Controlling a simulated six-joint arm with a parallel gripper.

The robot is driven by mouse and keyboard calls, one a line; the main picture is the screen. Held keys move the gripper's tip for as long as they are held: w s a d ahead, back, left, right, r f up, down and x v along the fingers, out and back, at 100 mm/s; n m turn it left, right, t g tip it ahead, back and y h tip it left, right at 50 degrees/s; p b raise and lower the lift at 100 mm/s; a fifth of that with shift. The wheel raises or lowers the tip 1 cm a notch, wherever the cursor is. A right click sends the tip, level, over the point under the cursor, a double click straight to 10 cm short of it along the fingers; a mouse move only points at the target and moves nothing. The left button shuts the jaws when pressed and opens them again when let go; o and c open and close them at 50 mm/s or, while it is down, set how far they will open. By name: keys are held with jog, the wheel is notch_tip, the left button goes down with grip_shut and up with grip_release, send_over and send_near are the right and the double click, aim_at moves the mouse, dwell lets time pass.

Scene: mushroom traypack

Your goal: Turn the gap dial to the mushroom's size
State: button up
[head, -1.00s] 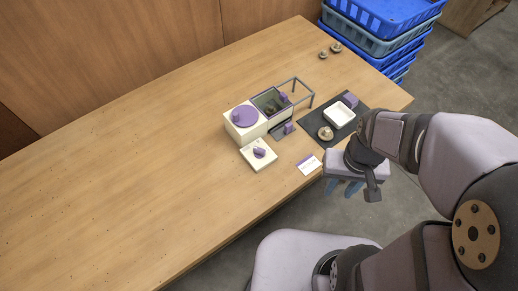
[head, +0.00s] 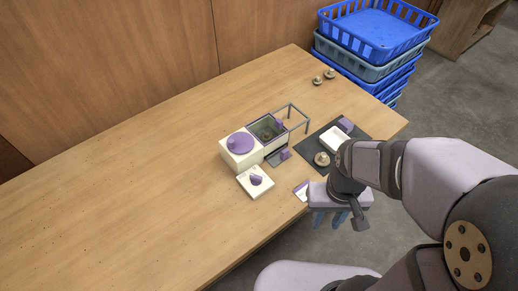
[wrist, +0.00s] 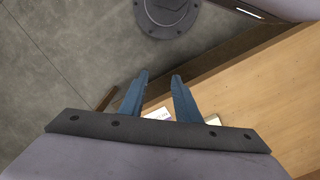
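The gap dial is a purple pointed knob (head: 256,181) on a flat cream base (head: 262,193), in front of a cream machine with a purple disc (head: 240,142). The knob's exact setting is too small to read. A brown mushroom (head: 322,158) sits on the dark mat (head: 309,153), beside a white tray (head: 335,138). My gripper (head: 330,219) is right of the dial, off the table's front edge, pointing down. In the wrist view its two blue fingers (wrist: 160,78) are apart with nothing between the tips; the dial is not recognisable there.
A small white and purple card (head: 301,191) lies by the front edge near my gripper. A glass-topped bin (head: 267,128) and a metal frame (head: 292,116) adjoin the machine. Two mushrooms (head: 317,80) lie at the back. Blue crates (head: 375,32) stand behind. The table's left is clear.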

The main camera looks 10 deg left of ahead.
aim_at(256, 176)
jog(key=w+a+f+n+b, duration=0.1)
jog(key=w+a+f, duration=0.1)
jog(key=a, duration=0.2)
jog(key=w+a+f+n+b, duration=0.1)
jog(key=w+a+f+n, duration=0.1)
jog(key=a, duration=0.2)
jog(key=w+a+f+n+b, duration=0.1)
jog(key=w+a+f, duration=0.1)
jog(key=a, duration=0.3)
jog(key=shift+w+a+f+n, duration=0.1)
jog(key=shift+w+f+n, duration=0.15)
jog(key=shift+w+n, duration=0.2)
jog(key=w+a, duration=0.1)
jog(key=w+a+r+n, duration=0.1)
jog(key=w+a, duration=0.1)
jog(key=w+a+r+n, duration=0.1)
jog(key=w, duration=0.1)
jog(key=shift+w+a+r, duration=0.1)
jog(key=shift+w+a, duration=0.15)
jog(key=shift+a, duration=0.15)
jog(key=w+r+n, duration=0.1)
jog(key=w+a+r+n, duration=0.1)
jog(key=r+n, duration=0.1)
jog(key=w+r+n, duration=0.1)
jog(key=r+n, duration=0.1)
jog(key=shift+w+a+t, duration=0.15)
jog(key=shift+a+t, duration=0.25)
jog(key=shift+s+d+n, duration=0.15)
jog(key=shift+s+n, duration=0.05)
jog(key=shift+n, duration=0.65)
